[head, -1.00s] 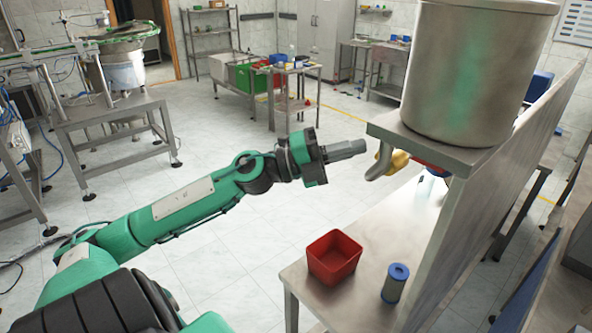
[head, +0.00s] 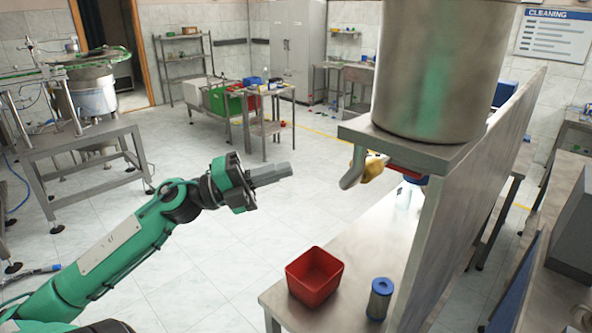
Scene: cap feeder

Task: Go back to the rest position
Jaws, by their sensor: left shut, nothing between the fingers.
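My left arm reaches in from the lower left over the floor. Its gripper (head: 271,174) points right, with its fingers together and nothing held. It is apart from the metal table (head: 272,299) and short of the feeder's spout (head: 352,168). My right gripper is not in view.
A red bin (head: 314,277) and a blue-capped cylinder (head: 380,299) stand on the metal table. A large steel drum (head: 431,75) sits on a shelf (head: 370,136) above, with a yellow part (head: 374,168) beside the spout. The tiled floor left of the table is clear.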

